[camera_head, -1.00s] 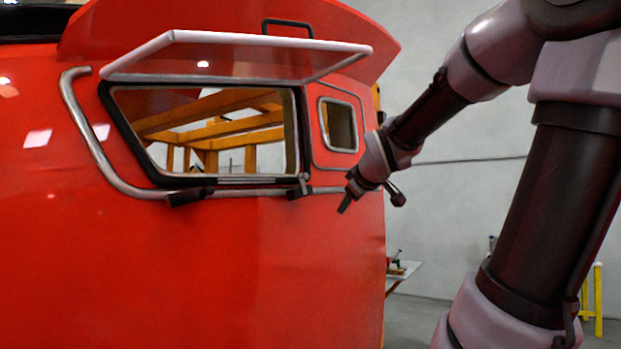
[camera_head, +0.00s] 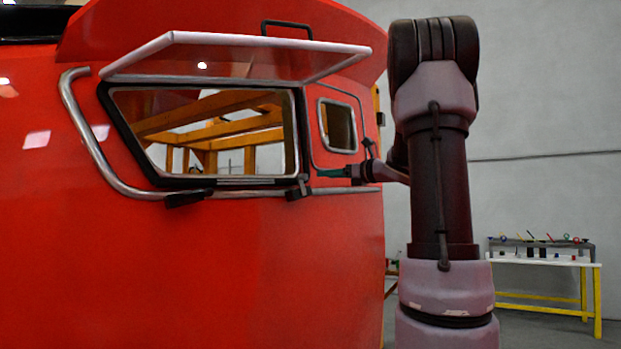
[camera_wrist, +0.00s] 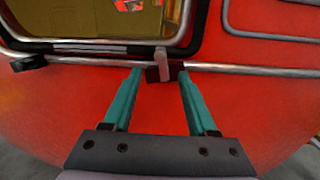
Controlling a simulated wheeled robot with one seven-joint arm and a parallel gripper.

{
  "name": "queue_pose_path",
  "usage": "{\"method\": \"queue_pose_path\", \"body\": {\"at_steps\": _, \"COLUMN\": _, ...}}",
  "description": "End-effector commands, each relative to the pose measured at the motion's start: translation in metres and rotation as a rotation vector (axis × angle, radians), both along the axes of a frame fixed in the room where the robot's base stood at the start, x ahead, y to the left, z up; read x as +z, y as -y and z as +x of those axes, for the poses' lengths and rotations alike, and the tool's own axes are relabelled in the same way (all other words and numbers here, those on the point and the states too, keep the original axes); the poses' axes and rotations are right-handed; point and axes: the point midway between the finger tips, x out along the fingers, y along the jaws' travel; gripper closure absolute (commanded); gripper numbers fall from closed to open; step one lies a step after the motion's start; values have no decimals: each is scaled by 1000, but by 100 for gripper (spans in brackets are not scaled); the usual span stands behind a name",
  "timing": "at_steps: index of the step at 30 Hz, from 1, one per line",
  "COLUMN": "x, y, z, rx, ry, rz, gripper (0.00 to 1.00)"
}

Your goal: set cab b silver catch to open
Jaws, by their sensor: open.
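The silver catch (camera_wrist: 162,60) is a small pale lever on a dark block at the window's lower right corner. In the wrist view it stands nearly upright, its top over the window frame. It also shows small in the head view (camera_head: 304,184). My gripper (camera_wrist: 160,76) is open, with two teal fingers pointing at the catch. The catch shows between the fingertips in the wrist view; I cannot tell whether they touch it. In the head view my gripper (camera_head: 322,173) is just right of the catch, seen side-on. A second, black catch (camera_head: 188,198) sits at the lower left.
The red cab (camera_head: 200,270) fills the left. Its window pane (camera_head: 240,60) is swung up above the opening. A silver rail (camera_head: 345,190) runs beneath the window. A small window (camera_head: 338,125) is to the right. A yellow-legged table (camera_head: 545,262) stands far right.

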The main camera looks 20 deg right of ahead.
Motion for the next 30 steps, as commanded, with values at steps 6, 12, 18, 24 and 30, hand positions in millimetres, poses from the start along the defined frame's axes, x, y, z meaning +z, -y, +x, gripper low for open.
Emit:
{"method": "queue_pose_path", "body": {"at_steps": 6, "x": 0, "y": -21, "z": 39, "rx": 1, "ry": -2, "rz": 1, "gripper": 42}}
{"method": "queue_pose_path", "body": {"at_steps": 12, "x": 0, "y": -34, "z": 64, "rx": -1, "ry": -1, "rz": 3, "gripper": 42}}
{"method": "queue_pose_path", "body": {"at_steps": 18, "x": 1, "y": -38, "z": 73, "rx": -2, "ry": 0, "rz": 4, "gripper": 42}}
{"method": "queue_pose_path", "body": {"at_steps": 24, "x": 1, "y": -38, "z": 74, "rx": -2, "ry": 0, "rz": 4, "gripper": 42}}
{"method": "queue_pose_path", "body": {"at_steps": 30, "x": 0, "y": -38, "z": 74, "rx": -2, "ry": 0, "rz": 4, "gripper": 100}}
